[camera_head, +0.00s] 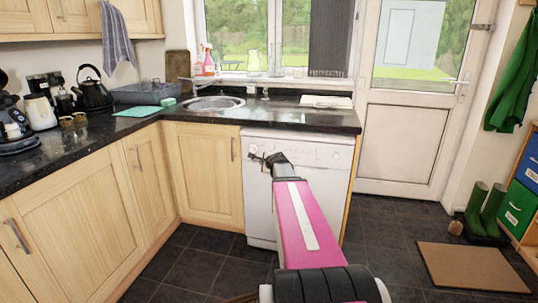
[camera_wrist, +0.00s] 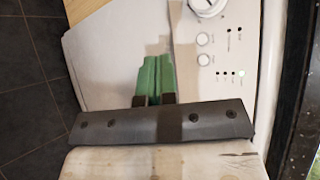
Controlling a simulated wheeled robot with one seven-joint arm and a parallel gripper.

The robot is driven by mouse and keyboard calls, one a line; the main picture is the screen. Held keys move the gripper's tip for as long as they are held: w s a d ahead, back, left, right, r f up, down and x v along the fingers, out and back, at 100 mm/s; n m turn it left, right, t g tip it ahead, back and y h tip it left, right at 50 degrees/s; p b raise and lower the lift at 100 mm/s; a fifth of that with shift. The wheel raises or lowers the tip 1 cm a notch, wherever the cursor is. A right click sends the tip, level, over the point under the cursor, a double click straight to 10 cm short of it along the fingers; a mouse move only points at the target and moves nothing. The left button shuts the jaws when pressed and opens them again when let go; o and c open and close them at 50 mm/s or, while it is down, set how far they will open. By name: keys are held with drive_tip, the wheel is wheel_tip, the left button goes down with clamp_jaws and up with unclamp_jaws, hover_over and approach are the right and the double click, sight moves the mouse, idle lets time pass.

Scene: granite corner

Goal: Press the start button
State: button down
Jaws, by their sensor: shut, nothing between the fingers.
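The white appliance (camera_head: 300,190) stands under the worktop. In the wrist view its control panel (camera_wrist: 110,45) has a round dial (camera_wrist: 207,6) and two round buttons, one (camera_wrist: 203,39) above the other (camera_wrist: 203,59). Small indicator marks (camera_wrist: 230,73) lie to their right. I cannot read which button is start. My gripper (camera_wrist: 157,60) shows two green fingers shut together and empty, left of the buttons. Shadows fall on the panel beside them. In the head view my gripper (camera_head: 256,157) is before the panel's upper left; I cannot tell whether it touches.
The dark worktop edge (camera_head: 300,125) overhangs the appliance. A wooden cupboard (camera_head: 203,175) stands directly left of it, and a white door (camera_head: 405,150) is to the right. Tiled floor (camera_head: 385,250) is clear there, with a brown mat (camera_head: 470,267) and green boots (camera_head: 484,210) further right.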

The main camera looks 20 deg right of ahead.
drive_tip(key=w+d, duration=0.5)
drive_tip(key=w, duration=0.2)
drive_tip(key=shift+w, duration=0.15)
idle(0.3)
idle(1.9)
drive_tip(key=shift+w+d, duration=0.2)
drive_tip(key=shift+w, duration=0.15)
